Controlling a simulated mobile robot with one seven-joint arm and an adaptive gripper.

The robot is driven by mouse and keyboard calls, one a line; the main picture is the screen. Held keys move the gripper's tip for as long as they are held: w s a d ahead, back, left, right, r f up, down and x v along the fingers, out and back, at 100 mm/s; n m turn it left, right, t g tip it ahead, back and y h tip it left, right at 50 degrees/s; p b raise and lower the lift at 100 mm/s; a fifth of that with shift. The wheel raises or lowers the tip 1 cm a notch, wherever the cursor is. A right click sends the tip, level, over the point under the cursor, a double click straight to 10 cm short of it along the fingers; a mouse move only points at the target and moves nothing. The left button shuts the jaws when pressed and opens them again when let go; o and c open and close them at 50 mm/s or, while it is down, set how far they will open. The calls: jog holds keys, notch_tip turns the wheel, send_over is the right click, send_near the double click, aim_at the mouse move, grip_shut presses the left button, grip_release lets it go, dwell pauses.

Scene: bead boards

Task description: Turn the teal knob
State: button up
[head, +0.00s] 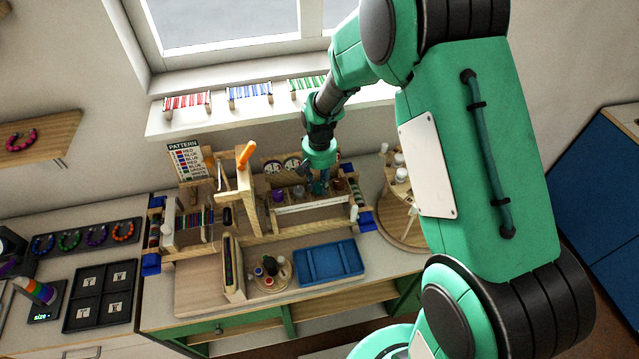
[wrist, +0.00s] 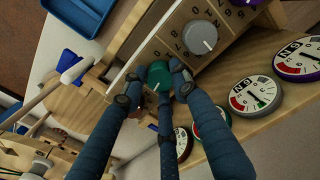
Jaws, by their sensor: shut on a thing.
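The teal knob (wrist: 158,73) is a round knob on a pale panel with printed numbers, in the middle of the wrist view. My gripper (wrist: 154,84) has its fingers closed around the knob, one on each side, with a third finger below. In the head view my gripper (head: 319,182) reaches down to the panel at the back of the bench. There the fingers mostly hide the teal knob.
A grey knob (wrist: 200,37) is beside it on the panel (head: 315,207), with a purple knob (head: 278,195) further along. Round gauges (wrist: 298,57) stand behind. A blue tray (head: 328,262) lies in front. A wooden frame with an orange handle (head: 246,154) rises left.

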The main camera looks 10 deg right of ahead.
aim_at(320, 186)
jog(key=shift+s+f+n, duration=0.1)
jog(key=shift+s+n, duration=0.1)
jog(key=shift+n, duration=0.8)
jog(key=o, duration=1.1)
jog(key=shift+s, duration=0.1)
jog(key=shift+o, duration=0.3)
jog(key=shift+r, duration=0.25)
notch_tip(320, 186, up, 12)
jog(key=shift+f, duration=0.2)
jog(key=shift+r, duration=0.1)
